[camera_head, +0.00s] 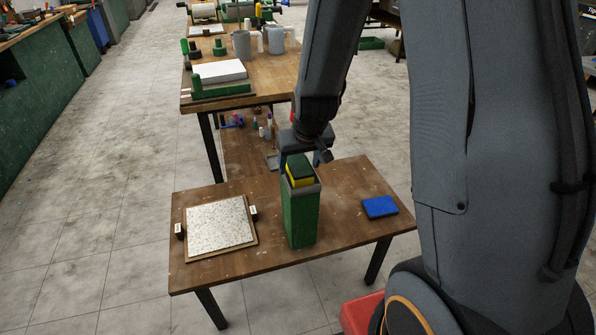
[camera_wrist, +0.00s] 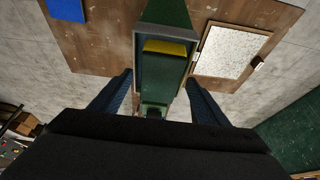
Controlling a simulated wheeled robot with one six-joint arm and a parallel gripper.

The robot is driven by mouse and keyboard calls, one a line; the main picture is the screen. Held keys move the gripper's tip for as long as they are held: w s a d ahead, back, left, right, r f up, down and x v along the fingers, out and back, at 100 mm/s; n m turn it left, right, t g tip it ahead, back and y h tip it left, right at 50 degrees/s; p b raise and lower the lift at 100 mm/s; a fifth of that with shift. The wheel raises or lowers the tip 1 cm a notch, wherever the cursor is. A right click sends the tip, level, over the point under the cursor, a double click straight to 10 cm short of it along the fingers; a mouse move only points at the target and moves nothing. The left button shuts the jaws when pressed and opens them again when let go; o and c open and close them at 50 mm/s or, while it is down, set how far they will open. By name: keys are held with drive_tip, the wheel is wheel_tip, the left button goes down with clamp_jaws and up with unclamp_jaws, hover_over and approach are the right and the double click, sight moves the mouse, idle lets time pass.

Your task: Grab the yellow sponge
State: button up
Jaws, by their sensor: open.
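The yellow sponge (camera_head: 301,182) stands in the top of a tall green holder (camera_head: 300,222) with a grey rim; a dark green layer covers its upper side. In the wrist view the yellow sponge (camera_wrist: 165,47) shows as a strip inside the rim, with dark green beside it. My gripper (camera_head: 303,151) is just behind and above the holder's top in the head view. In the wrist view its two fingers are apart on either side of the holder's near end, and nothing is held between them. The sponge's lower part is hidden in the holder.
The small wooden table (camera_head: 345,190) also bears a speckled mosaic sheet (camera_head: 218,223) on a board at left and a blue pad (camera_head: 379,207) at right. A second table (camera_head: 276,85) with mugs, bottles and a white slab stands behind. The air around the holder looks clear.

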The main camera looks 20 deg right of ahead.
drive_tip(key=shift+f, duration=0.1)
drive_tip(key=c, duration=0.7)
drive_tip(key=shift+d, duration=0.1)
drive_tip(key=c, duration=0.4)
drive_tip(key=shift+c, duration=0.6)
